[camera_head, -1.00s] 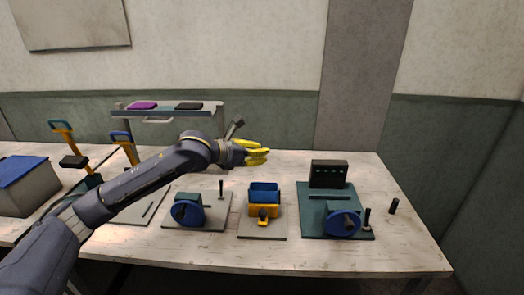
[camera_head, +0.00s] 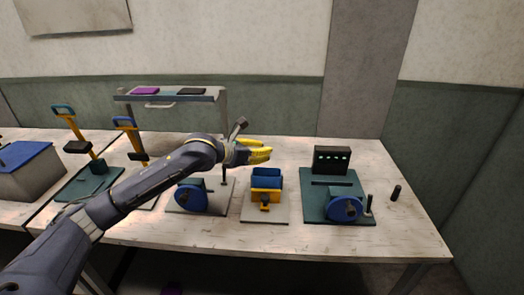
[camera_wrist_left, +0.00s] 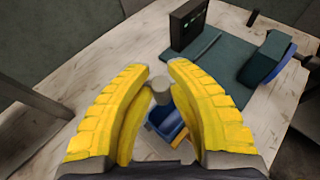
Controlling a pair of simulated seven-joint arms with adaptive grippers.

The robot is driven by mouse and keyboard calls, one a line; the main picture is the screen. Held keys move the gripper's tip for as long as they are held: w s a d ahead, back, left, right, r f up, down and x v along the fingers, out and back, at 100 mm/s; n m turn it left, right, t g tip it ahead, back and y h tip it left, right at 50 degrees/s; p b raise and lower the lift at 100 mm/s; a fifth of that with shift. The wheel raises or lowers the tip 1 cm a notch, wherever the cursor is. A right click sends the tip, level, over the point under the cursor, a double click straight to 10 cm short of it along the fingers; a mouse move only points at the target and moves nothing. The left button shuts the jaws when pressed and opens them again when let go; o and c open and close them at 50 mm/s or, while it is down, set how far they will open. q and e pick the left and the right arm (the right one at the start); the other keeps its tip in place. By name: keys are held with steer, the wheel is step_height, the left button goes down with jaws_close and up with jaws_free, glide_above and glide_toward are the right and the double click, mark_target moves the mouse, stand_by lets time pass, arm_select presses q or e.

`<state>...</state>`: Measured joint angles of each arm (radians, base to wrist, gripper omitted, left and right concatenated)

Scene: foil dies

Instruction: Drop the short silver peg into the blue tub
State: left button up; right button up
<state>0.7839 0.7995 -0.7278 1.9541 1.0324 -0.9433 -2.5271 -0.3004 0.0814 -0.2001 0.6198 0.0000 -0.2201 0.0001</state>
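My left gripper (camera_head: 262,152) hangs above and slightly behind the blue tub (camera_head: 267,175) in the head view. In the left wrist view its yellow fingers (camera_wrist_left: 162,80) close around the short silver peg (camera_wrist_left: 161,91), which shows as a small grey cylinder between them. The peg cannot be made out in the head view. The blue tub also shows below the fingers in the left wrist view (camera_wrist_left: 165,120), partly hidden by them. It sits in a yellow-orange holder (camera_head: 265,196) on a pale plate. My right gripper is not in view.
A teal device with a blue wheel (camera_head: 345,208) and dark panel (camera_head: 331,160) stands right of the tub. Another blue wheel (camera_head: 191,196) stands to its left. A dark peg (camera_head: 396,192) stands at the right. A shelf (camera_head: 170,97) stands behind. The table's front right is bare.

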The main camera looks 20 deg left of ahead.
arm_select(q)
steer(key=o, duration=0.5)
steer(key=v, duration=1.2)
steer(key=shift+w+a, duration=0.1)
stand_by(0.4)
